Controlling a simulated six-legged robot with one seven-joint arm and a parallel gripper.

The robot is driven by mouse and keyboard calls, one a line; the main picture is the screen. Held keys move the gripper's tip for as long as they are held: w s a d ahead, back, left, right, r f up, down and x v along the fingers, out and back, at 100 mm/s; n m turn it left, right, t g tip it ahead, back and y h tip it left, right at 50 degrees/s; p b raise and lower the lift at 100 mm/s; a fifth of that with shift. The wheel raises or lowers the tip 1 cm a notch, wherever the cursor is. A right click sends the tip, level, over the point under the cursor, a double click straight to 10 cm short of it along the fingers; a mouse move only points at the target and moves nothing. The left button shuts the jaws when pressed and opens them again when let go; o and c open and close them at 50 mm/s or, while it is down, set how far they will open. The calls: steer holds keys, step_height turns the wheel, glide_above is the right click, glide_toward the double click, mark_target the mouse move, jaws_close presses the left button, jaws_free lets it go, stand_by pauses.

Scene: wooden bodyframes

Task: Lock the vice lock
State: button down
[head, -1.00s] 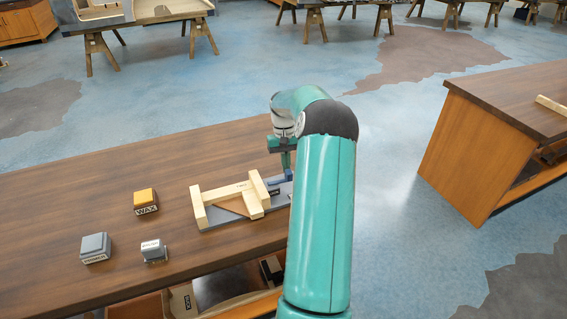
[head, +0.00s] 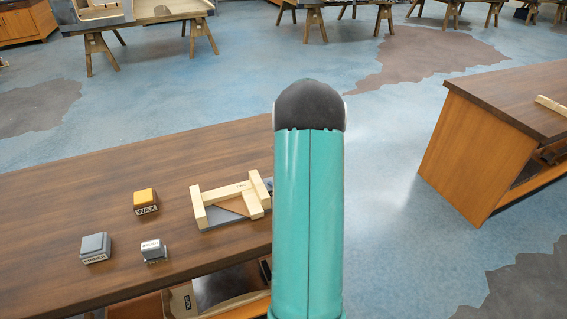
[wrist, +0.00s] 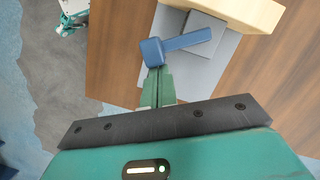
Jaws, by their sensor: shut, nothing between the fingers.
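The blue vice lock lever (wrist: 185,41) lies over a grey plate (wrist: 200,62) in the wrist view, with its thick round end at the left. My gripper (wrist: 156,70) is shut and empty, with its green fingertips right by that round end; I cannot tell whether they touch it. In the head view my arm hides my gripper and most of the lever. The wooden frame (head: 230,190) lies on the grey plate on the bench, and its pale beam (wrist: 235,10) shows at the top of the wrist view.
A yellow wax block (head: 146,200), a dark grey block (head: 95,247) and a small silver block (head: 153,250) stand left of the frame on the brown bench (head: 60,215). Another bench (head: 510,100) stands at the right, across open floor.

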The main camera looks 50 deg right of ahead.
steer(key=a+m, duration=0.1)
steer(key=m, duration=0.1)
steer(key=s+a+m+t, duration=0.1)
steer(key=a+m, duration=0.1)
steer(key=shift+m, duration=0.4)
steer(key=shift+a, duration=0.5)
